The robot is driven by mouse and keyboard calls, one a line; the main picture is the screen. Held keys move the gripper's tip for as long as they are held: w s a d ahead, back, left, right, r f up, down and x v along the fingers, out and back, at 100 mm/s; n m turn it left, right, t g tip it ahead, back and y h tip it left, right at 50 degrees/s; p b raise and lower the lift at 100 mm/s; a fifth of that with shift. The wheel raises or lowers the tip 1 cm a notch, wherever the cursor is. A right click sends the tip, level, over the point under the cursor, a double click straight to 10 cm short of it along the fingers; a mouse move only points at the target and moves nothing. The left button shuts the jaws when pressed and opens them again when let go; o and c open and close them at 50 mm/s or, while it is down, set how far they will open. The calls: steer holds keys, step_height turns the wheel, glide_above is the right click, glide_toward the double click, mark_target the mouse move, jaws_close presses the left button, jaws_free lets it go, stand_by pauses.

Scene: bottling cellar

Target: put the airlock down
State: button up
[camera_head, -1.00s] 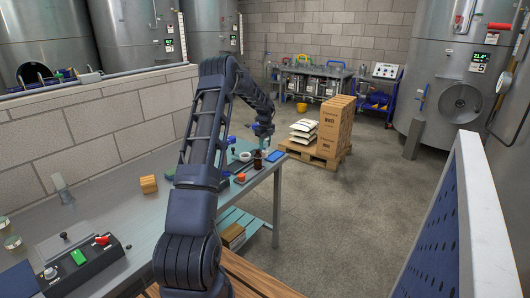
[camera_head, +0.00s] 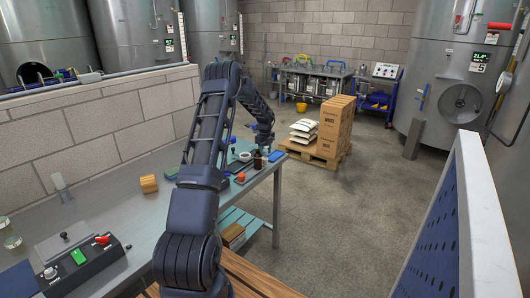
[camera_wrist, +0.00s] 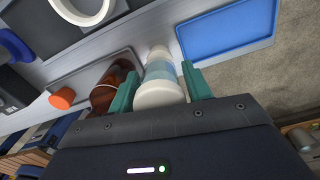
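The airlock (camera_wrist: 160,75), a pale cylinder with a light blue band, stands between the two teal fingers of my gripper (camera_wrist: 161,90) in the wrist view. The fingers press close on both sides of it, and my gripper looks shut on it. In the head view my gripper (camera_head: 265,146) is over the far right end of the grey workbench (camera_head: 120,212), near a brown bottle (camera_head: 257,161). The airlock is too small to make out there. I cannot tell whether its far end touches the bench.
The brown bottle (camera_wrist: 112,90) lies close left of the fingers in the wrist view. A blue tray (camera_wrist: 228,32) is to the right, by the bench edge.

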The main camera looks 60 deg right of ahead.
step_height(320, 180, up, 12)
steer(key=shift+r, duration=0.15)
stand_by(0.6)
